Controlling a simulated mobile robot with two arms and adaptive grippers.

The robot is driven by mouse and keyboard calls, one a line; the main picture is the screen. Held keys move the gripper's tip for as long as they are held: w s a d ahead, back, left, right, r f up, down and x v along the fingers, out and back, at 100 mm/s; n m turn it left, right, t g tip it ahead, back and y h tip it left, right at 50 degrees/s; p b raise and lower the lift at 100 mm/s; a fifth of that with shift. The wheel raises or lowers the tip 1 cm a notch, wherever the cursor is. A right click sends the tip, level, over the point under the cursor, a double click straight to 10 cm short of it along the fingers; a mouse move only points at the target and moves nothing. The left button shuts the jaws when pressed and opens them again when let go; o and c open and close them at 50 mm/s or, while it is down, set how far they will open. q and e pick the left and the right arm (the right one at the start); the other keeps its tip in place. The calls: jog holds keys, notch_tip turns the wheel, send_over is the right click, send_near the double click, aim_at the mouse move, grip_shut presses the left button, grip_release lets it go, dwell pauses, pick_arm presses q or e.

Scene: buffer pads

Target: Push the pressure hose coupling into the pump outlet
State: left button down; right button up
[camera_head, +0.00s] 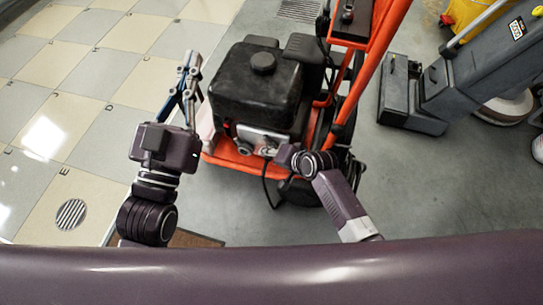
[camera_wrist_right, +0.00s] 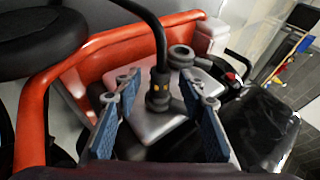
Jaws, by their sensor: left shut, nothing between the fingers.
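My left gripper (camera_head: 190,62) is shut and empty, left of the engine.
A black hose (camera_wrist_right: 152,28) rises from the coupling. The orange frame (camera_wrist_right: 62,70) curves around the pump, and a black engine (camera_head: 258,85) stands on it. A grey floor machine (camera_head: 455,85) and yellow bucket (camera_head: 470,15) are at right. The tiled floor (camera_head: 75,110) at left is mostly clear.

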jog(key=v, duration=1.2)
